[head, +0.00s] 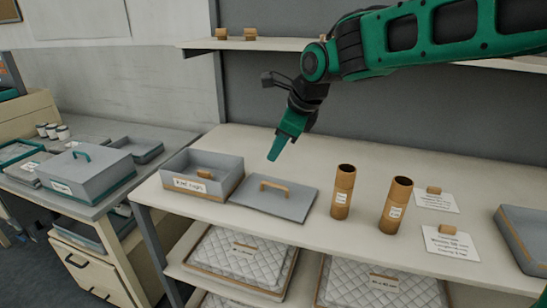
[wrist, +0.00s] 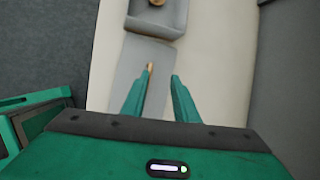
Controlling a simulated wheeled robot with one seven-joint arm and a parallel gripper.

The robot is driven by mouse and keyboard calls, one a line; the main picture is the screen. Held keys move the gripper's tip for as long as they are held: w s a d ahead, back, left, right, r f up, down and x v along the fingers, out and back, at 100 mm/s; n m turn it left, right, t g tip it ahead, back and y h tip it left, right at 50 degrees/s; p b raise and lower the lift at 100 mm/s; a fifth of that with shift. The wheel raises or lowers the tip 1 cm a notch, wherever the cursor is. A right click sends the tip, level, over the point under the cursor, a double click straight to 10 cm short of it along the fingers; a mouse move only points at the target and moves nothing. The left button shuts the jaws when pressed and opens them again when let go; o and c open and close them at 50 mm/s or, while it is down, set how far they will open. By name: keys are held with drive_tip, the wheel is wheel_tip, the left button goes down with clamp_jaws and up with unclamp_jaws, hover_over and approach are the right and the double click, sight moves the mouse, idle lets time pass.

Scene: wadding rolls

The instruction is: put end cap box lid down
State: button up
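The end cap box (head: 203,182) is a grey open box with a label on its front and a small wooden piece inside. Its flat grey lid (head: 290,205), with a wooden bar handle (head: 274,187), lies on the table just right of the box. In the wrist view the lid (wrist: 155,58) lies beyond my fingers, and the box (wrist: 172,22) is at the top. My gripper (head: 273,158) is above the lid, apart from it. In the wrist view its two green fingers (wrist: 160,78) are spread with the handle between their lines, not touching it.
Two brown tubes (head: 343,192) (head: 396,205) stand right of the lid. White cards (head: 450,243) and a grey tray (head: 524,238) lie farther right. A shelf (head: 400,60) runs above the table behind. A side bench with a closed grey box (head: 85,175) is at left.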

drive_tip(key=v, duration=0.7)
drive_tip(key=shift+d+r, duration=0.15)
drive_tip(key=shift+s, duration=0.1)
